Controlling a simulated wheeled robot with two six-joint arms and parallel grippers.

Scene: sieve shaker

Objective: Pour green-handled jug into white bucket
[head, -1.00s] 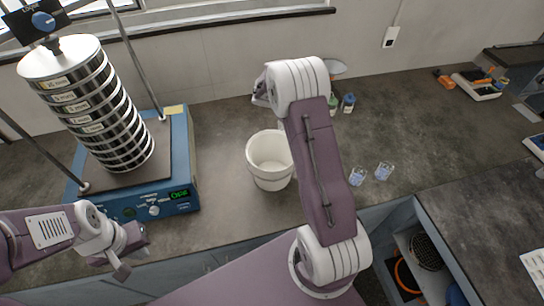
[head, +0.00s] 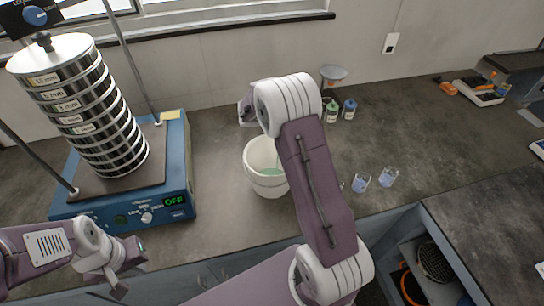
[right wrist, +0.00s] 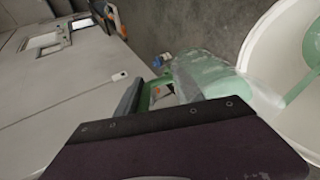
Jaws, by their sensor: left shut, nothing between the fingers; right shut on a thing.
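The white bucket (head: 254,178) stands upright on the bench in the head view, with pale green contents inside. Its rim and green contents also show at the right of the right wrist view (right wrist: 262,42). The green-handled jug (right wrist: 205,72) is clear, tinted green, and tilted with its mouth end at the bucket's rim; a green streak shows inside the bucket. My right gripper (right wrist: 147,92) is shut on the jug's green handle. In the head view the jug is hidden behind my right arm. My left gripper (head: 120,278) is shut and empty, low at the left.
The blue sieve shaker (head: 180,165) with its sieve stack (head: 95,105) stands left of the bucket, its display reading OFF. The bench behind the bucket is clear.

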